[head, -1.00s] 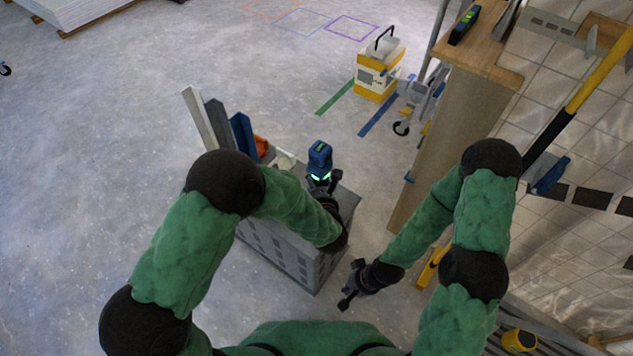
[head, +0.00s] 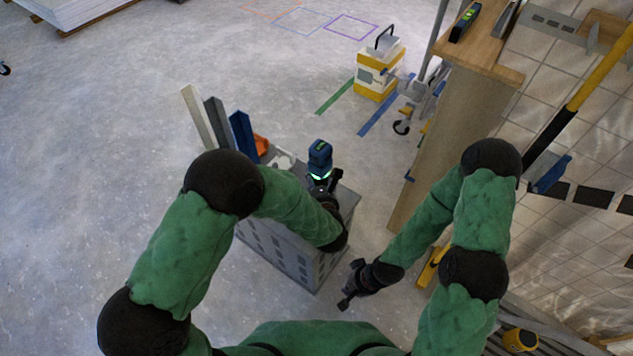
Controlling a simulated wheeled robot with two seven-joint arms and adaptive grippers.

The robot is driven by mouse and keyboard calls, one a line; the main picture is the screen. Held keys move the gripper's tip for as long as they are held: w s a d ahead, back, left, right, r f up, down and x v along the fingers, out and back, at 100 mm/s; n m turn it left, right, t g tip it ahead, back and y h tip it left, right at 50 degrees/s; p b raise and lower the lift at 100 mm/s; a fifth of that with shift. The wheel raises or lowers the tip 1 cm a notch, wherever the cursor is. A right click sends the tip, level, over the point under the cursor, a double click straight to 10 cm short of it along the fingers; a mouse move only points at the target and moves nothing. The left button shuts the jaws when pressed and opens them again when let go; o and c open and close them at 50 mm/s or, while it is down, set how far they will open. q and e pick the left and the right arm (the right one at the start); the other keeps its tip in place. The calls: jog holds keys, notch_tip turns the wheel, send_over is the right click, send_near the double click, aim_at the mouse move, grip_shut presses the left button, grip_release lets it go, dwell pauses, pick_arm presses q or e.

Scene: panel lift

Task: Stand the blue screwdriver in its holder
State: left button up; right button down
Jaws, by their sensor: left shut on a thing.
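The blue screwdriver (head: 320,153), a chunky blue tool with a dark top and a green glow at its lower end, is upright above the far right part of a grey cabinet (head: 347,199). My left gripper (head: 322,184) is shut on it at its lower end. My arm and gripper hide the part below the glow, so I cannot tell whether it touches the cabinet top. I cannot make out its holder. My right gripper (head: 349,287) looks open and empty, low in front of the cabinet's right side.
Upright white, grey and blue lengths (head: 241,134) and an orange item (head: 261,145) stand at the cabinet's left end. A wooden bench (head: 440,140) is at the right. A yellow-and-white machine (head: 378,72) stands behind.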

pick_arm(q)
jog(key=shift+w+f+b, duration=0.1)
jog(key=shift+f+b, duration=0.1)
jog(key=shift+b, duration=0.5)
dwell(1.1)
jog(key=shift+f+b, duration=1.1)
jog(key=shift+f, duration=0.05)
jog(key=shift+f+b, duration=0.5)
jog(key=shift+f, duration=0.75)
dwell(1.3)
jog(key=o, duration=1.7)
jog(key=shift+o, duration=0.4)
jog(key=shift+o, duration=0.9)
jog(key=shift+f, duration=0.2)
jog(key=shift+r, duration=0.15)
